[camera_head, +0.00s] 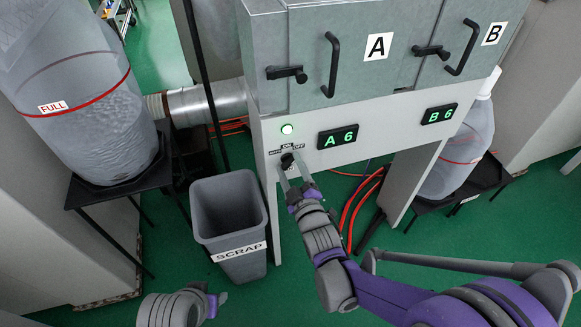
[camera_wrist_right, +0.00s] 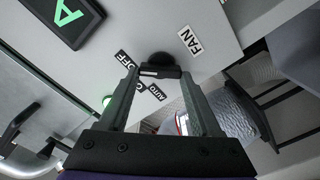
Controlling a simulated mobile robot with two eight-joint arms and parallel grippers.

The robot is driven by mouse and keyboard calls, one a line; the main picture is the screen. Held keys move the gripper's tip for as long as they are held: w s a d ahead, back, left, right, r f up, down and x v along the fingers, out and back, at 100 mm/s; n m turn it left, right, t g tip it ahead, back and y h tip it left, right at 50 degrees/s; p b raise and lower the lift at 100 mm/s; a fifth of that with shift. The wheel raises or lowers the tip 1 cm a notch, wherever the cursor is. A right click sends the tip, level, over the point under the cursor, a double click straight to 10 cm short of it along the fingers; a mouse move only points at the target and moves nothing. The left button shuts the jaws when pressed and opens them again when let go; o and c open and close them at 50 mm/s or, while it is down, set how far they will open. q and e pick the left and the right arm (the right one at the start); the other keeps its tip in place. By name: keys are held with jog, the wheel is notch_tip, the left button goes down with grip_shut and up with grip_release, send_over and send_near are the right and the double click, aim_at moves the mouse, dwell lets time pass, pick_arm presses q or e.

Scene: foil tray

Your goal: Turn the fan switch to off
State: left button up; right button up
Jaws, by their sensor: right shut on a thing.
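The fan switch (camera_head: 287,160) is a small black knob on the light grey panel below door A. In the right wrist view the knob (camera_wrist_right: 160,70) lies between the fingertips and carries a pale mark. An OFF label (camera_wrist_right: 123,58), an AUTO label (camera_wrist_right: 156,92), a partly hidden ON label and a FAN label (camera_wrist_right: 190,40) surround it. I cannot tell surely which label the mark points to. My right gripper (camera_head: 290,168) is shut on the knob. My left gripper (camera_head: 219,299) shows only partly at the bottom, away from the panel; its opening is unclear.
A green lamp (camera_head: 287,129) glows above the switch. Displays A 6 (camera_head: 338,137) and B 6 (camera_head: 439,114) are on the panel. A grey SCRAP bin (camera_head: 228,205) stands at the panel's left. A bag marked FULL (camera_head: 75,90) sits on a black stand. Orange hoses run beneath.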

jog(key=o, duration=1.4)
jog(key=shift+s, duration=0.1)
jog(key=v, duration=1)
jog(key=shift+s+d, duration=0.1)
jog(key=shift+s, duration=0.25)
jog(key=shift+d, duration=0.1)
